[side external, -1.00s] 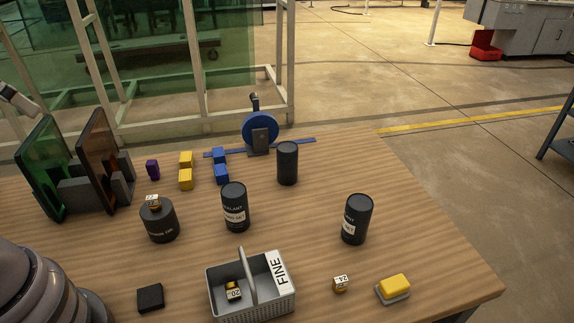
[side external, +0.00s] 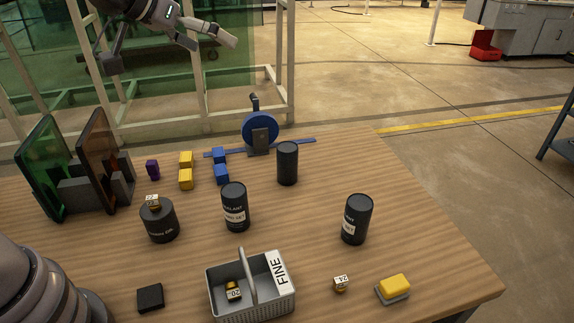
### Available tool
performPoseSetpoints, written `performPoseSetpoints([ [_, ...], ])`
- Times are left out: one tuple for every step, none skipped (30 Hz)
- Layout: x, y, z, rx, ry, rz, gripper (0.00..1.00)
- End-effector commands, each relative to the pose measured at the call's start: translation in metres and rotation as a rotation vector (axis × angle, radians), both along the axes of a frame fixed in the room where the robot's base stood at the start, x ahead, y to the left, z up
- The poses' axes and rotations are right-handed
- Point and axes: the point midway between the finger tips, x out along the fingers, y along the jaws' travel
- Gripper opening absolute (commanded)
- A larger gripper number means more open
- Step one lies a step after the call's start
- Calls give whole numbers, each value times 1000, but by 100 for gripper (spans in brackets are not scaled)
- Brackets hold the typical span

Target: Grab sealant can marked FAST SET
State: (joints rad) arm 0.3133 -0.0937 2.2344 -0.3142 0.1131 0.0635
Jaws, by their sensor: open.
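Three black sealant cans stand upright on the wooden table. One can (side external: 235,206) is left of centre, with a white label whose small print I cannot read for sure. A second can (side external: 356,219) stands to the right, with a partly visible white label, also not legible. A third can (side external: 287,163) stands farther back and shows no label on this side. Which can says FAST SET cannot be told. My gripper (side external: 172,52) is at the top left, high above the back of the table, open and empty, apart from all the cans.
A grey basket (side external: 267,306) marked FINE stands at the front. A shorter black container (side external: 160,223), yellow blocks (side external: 186,179), blue blocks (side external: 221,174), a blue disc stand (side external: 260,130) and glass plates (side external: 100,165) stand around. A yellow block on a dish (side external: 394,288) is front right.

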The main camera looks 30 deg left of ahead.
Motion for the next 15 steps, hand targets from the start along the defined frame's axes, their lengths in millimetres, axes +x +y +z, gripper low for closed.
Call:
performPoseSetpoints([
  [25, -24, -13, -18, -27, -4, 95],
  [40, -37, -19, -30, -52, 2, 95],
  [57, -55, -28, -45, -87, 11, 95],
  [69, -68, -36, -53, -114, 20, 95],
  [80, -81, -45, -59, -139, 30, 95],
  [93, -97, -58, -64, -174, 44, 95],
  [102, -109, -69, -66, -200, 57, 95],
  [109, -121, -80, -66, -226, 69, 95],
  [117, -136, -96, -63, -264, 87, 95],
  [121, -147, -110, -57, -291, 101, 95],
  [124, -157, -124, -48, -320, 114, 95],
  [126, -170, -142, -35, -360, 132, 95],
  [126, -179, -156, -24, -391, 146, 95],
  [125, -187, -170, -11, -422, 159, 95],
  [122, -195, -188, 9, -463, 173, 95],
])
